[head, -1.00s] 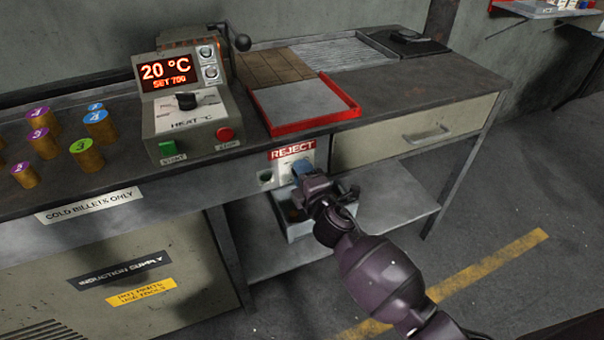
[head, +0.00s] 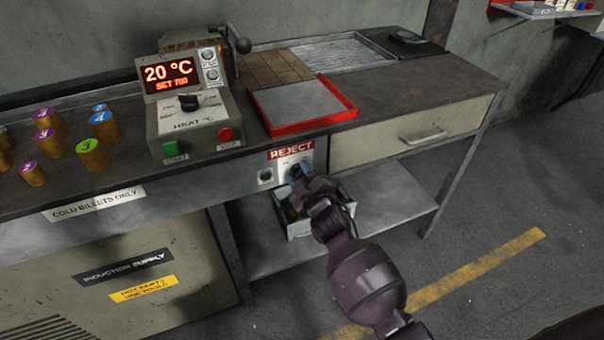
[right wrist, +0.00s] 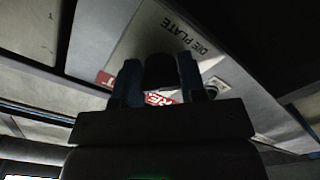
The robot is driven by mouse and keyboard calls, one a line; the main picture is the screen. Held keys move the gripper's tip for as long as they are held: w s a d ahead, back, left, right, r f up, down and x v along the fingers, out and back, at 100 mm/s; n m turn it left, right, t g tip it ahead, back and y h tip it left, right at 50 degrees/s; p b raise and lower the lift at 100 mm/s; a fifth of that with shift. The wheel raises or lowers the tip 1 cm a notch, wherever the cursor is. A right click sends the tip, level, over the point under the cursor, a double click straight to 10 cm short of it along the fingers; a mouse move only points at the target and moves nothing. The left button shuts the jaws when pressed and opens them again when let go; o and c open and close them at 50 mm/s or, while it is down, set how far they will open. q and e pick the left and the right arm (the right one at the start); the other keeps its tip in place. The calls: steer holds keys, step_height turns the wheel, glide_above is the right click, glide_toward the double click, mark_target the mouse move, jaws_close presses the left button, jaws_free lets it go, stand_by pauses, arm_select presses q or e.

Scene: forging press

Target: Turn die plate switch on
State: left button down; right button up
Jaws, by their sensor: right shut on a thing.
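The die plate switch (right wrist: 160,70) shows in the right wrist view as a dark knob between my fingers, in front of a pale panel (right wrist: 185,35) lettered DIE PLATE. In the head view this panel (head: 299,158) is on the bench front, under the red REJECT label, and my gripper covers the knob. My right gripper (head: 299,172) is at the panel, shut on the knob; its fingers also show in the right wrist view (right wrist: 160,85). Which way the knob points is hidden. My left gripper is not in view.
A small green-centred fitting (head: 265,176) is left of the panel. A bin (head: 298,228) stands below on the lower shelf. Above are a red-rimmed tray (head: 300,130), the heater control box (head: 190,125) and several billets (head: 92,155). A drawer (head: 415,135) is to the right.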

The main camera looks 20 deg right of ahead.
steer(key=shift+m, duration=0.3)
steer(key=o, duration=0.9)
steer(key=shift+s, duration=0.55)
steer(key=s+p, duration=0.2)
steer(key=s, duration=0.7)
steer(key=shift+s+d, duration=0.15)
steer(key=shift+s, duration=0.25)
